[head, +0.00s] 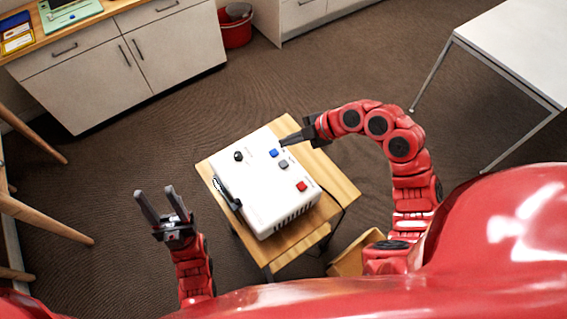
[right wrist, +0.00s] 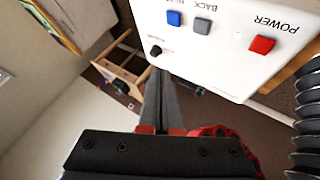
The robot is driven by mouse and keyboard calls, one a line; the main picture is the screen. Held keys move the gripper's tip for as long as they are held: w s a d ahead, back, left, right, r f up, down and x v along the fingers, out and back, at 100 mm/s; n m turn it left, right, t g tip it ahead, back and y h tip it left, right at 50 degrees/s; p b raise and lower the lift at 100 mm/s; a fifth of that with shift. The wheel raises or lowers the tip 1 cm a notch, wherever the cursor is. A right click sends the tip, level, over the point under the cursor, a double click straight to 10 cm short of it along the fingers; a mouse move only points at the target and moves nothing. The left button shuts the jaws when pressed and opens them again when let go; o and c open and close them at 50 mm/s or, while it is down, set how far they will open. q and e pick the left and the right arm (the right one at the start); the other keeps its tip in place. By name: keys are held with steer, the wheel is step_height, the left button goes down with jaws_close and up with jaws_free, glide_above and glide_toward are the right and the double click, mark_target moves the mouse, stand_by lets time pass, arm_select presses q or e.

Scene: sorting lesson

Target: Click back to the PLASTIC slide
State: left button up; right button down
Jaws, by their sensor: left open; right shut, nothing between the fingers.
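A white projector-like box (head: 262,200) sits on a small wooden table. On its top are a blue button (head: 274,152), a grey button (head: 283,164), a red button (head: 301,186) and a black knob (head: 238,156). In the right wrist view the grey button (right wrist: 202,26) is labelled BACK and the red button (right wrist: 262,45) POWER; the blue button's (right wrist: 173,18) label is partly cut off. My right gripper (head: 284,142) is shut and empty, its tips by the box's far edge near the blue button. My left gripper (head: 156,190) is open and empty, left of the box.
The wooden table (head: 332,178) has a bare strip at its right. White cabinets (head: 125,62) stand at the back left, with a red bucket (head: 236,32) beside them. A white table (head: 520,45) stands at the upper right. Open carpet lies between.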

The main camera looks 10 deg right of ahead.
steer(key=b, duration=0.5)
glide_above(288, 163)
step_height(288, 163, down, 7)
steer(key=shift+a+f, duration=0.1)
steer(key=shift+f+b, duration=0.35)
steer(key=shift+f, duration=0.1)
steer(key=shift+f, duration=0.1)
stand_by(1.2)
steer(key=shift+f, duration=0.3)
steer(key=shift+f, duration=0.45)
stand_by(0.6)
steer(key=shift+r, duration=0.15)
steer(key=shift+r+p, duration=0.7)
steer(key=shift+r, duration=0.05)
